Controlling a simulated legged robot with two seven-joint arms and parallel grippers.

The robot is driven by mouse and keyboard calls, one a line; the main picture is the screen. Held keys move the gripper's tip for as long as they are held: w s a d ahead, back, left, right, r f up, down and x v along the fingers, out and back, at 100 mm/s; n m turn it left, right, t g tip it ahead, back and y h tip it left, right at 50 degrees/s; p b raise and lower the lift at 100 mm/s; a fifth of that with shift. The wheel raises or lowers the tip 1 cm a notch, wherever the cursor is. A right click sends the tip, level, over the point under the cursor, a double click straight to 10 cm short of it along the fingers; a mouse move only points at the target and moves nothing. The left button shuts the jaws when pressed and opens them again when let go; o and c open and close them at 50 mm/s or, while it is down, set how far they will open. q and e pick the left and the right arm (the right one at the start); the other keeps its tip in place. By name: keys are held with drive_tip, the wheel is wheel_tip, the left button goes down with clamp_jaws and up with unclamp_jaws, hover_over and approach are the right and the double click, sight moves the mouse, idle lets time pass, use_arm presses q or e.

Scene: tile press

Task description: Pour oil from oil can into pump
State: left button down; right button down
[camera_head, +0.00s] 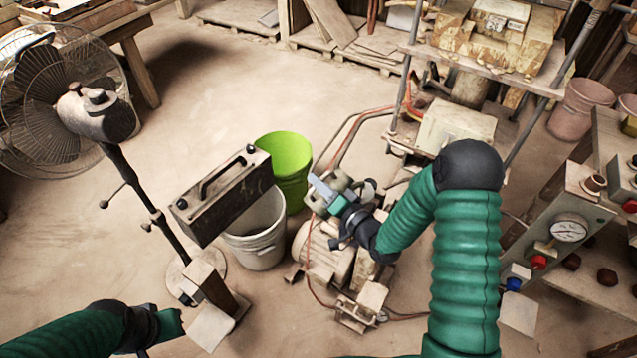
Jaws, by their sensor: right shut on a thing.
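The pump (325,258) is a worn machine with a motor and hoses, on the floor at the centre. My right gripper (322,192), teal and grey, is over the pump's top, apart from the can. It is shut on a small part at the pump's top, mostly hidden by the gripper. My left gripper (172,323) is low at the left; its fingers are not clear.
A green bucket (284,158) and a white bucket (258,250) stand behind and beside the can. A stand fan (100,110) is at the left. A shelf rack (490,65) and a gauge panel (566,232) are at the right. The floor at the upper middle is clear.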

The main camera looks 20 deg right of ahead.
use_arm(q)
drive_tip(key=shift+r, duration=0.1)
use_arm(e)
drive_tip(key=shift+r, duration=0.15)
use_arm(q)
drive_tip(key=shift+r+p, duration=0.6)
drive_tip(key=shift+p, duration=0.05)
use_arm(e)
drive_tip(key=shift+w+d+r+m, duration=0.15)
drive_tip(key=shift+d+r+m, duration=0.15)
drive_tip(key=shift+d+r, duration=0.15)
use_arm(q)
drive_tip(key=shift+f, duration=0.15)
use_arm(e)
drive_tip(key=shift+f, duration=0.15)
